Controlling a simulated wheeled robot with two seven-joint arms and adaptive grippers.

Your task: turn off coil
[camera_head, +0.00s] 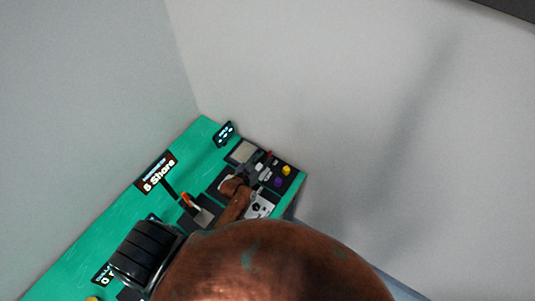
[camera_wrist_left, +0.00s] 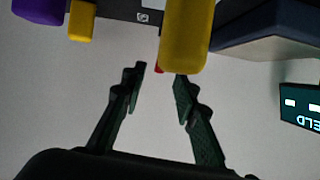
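My left gripper (camera_head: 262,165) is over the control panel (camera_head: 292,187) at the far right end of the green table. In the left wrist view the gripper (camera_wrist_left: 160,77) has its two dark fingers apart, with nothing held between them. A yellow block-like part (camera_wrist_left: 185,38) is just beyond the fingertips, toward the right finger; I cannot tell whether they touch. A small red tip (camera_wrist_left: 159,69) shows beside it. I cannot tell which control belongs to the coil. My right gripper is not in view.
The panel carries a yellow knob (camera_head: 286,170) and a purple knob (camera_head: 277,181). A small dark sign (camera_head: 224,134) stands behind it. An orange-handled lever (camera_head: 188,199) and a black conveyor (camera_head: 143,252) are to the left. Pale walls surround the table.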

